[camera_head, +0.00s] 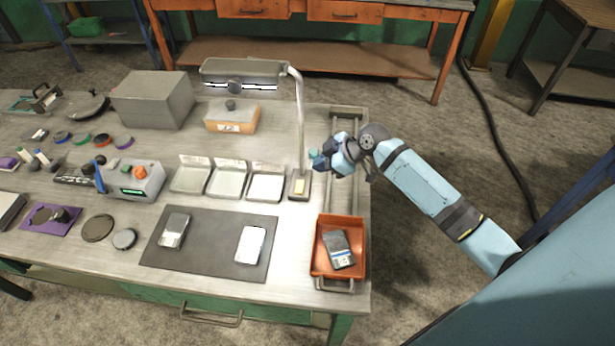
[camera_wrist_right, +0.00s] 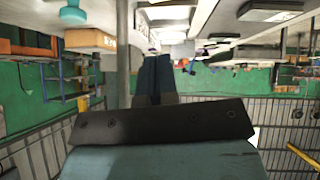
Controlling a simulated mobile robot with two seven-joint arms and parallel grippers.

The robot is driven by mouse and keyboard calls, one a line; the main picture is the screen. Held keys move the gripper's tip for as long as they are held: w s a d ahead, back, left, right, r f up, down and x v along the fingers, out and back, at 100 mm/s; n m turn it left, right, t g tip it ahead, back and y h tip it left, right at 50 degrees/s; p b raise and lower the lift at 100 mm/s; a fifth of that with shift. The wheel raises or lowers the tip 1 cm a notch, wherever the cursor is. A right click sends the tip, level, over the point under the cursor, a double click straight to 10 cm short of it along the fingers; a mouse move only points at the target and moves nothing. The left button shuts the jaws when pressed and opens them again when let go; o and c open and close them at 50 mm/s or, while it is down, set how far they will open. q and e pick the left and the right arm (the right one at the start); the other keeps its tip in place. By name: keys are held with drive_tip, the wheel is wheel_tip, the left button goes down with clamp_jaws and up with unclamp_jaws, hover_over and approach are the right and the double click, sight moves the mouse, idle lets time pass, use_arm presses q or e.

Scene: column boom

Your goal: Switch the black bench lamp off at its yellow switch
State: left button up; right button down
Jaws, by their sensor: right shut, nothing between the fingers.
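The bench lamp stands near the table's right end in the head view. It has a grey head (camera_head: 243,70), a pale upright post (camera_head: 300,125) and a small dark base. A yellow switch (camera_head: 299,186) sits on the base. Bright strips show along the lamp head's lower edge. My right gripper (camera_head: 319,161) is just right of the post, pointing left, farther up the picture than the switch. Its fingers are shut and empty; they also show in the right wrist view (camera_wrist_right: 155,72). Contact with the lamp cannot be told. My left gripper is out of view.
Shallow pale trays (camera_head: 228,180) stand left of the lamp base. An orange bin (camera_head: 358,271) holding a device and a dark mat (camera_head: 205,262) with two devices lie nearer. A grey box (camera_head: 153,99) is farther left.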

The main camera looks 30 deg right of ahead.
sight(299, 182)
drive_tip(key=x, duration=0.5)
drive_tip(key=shift+w+a+f+p, duration=0.1)
drive_tip(key=shift+a+f+p, duration=0.05)
drive_tip(key=shift+f+p, duration=0.15)
wheel_tip(299, 182, down, 2)
drive_tip(key=shift+f, duration=0.15)
drive_tip(key=shift+w+d+f+p, duration=0.1)
drive_tip(key=shift+d+f+p, duration=0.15)
drive_tip(key=shift+f+p, duration=0.1)
drive_tip(key=shift+f, duration=0.25)
